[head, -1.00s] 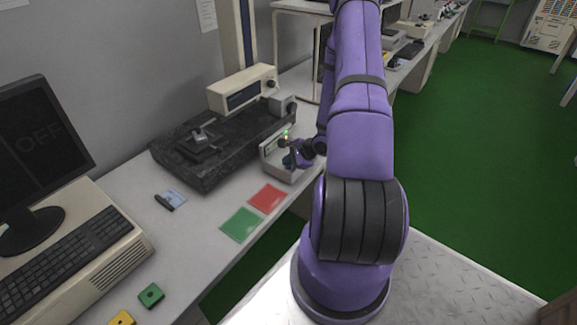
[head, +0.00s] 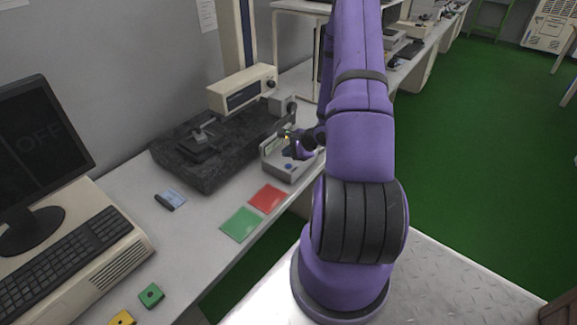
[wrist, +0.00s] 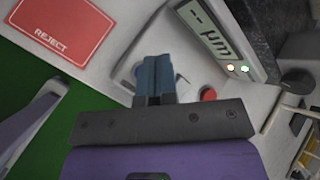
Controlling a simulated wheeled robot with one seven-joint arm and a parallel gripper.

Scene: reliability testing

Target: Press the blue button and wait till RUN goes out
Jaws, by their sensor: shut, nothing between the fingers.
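The gauge box (head: 296,174) is a pale box on the bench with an upright display panel. A small blue spot on its top, which looks like the blue button (head: 289,167), shows below my gripper (head: 296,151). The display (wrist: 208,32) reads "-- µm". A red button (wrist: 208,95) sits right of the fingers.
A red REJECT card (wrist: 62,28) and a green card (head: 241,224) lie in front of the box. A dark granite stand (head: 205,175) is behind it. A computer (head: 75,250) stands at the left, its screen reading OFF.

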